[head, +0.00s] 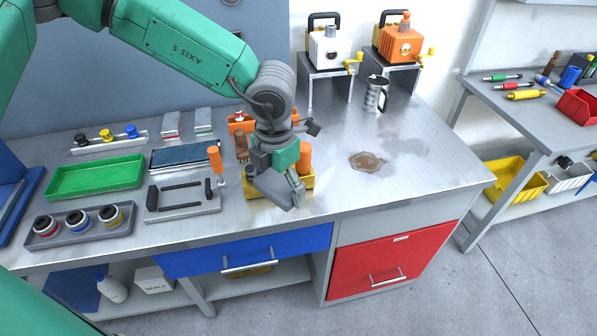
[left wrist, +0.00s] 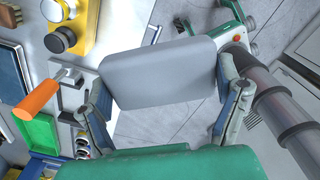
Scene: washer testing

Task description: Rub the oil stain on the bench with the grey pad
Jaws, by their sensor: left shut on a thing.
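The oil stain (head: 367,162) is a brown patch on the bare metal bench top (head: 330,192), right of my left gripper. My left gripper (head: 285,188) is above the front part of the bench, over a yellow holder. It is shut on the grey pad (head: 272,191). In the left wrist view the grey pad (left wrist: 160,74) fills the space between the two fingers of my left gripper (left wrist: 163,92). The pad is apart from the stain. My right gripper is not in view.
A steel mug (head: 376,94) stands behind the stain, near two machines on metal stands. Left of the gripper are a tool tray (head: 182,211), a green tray (head: 95,178) and a tray of rollers (head: 82,236).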

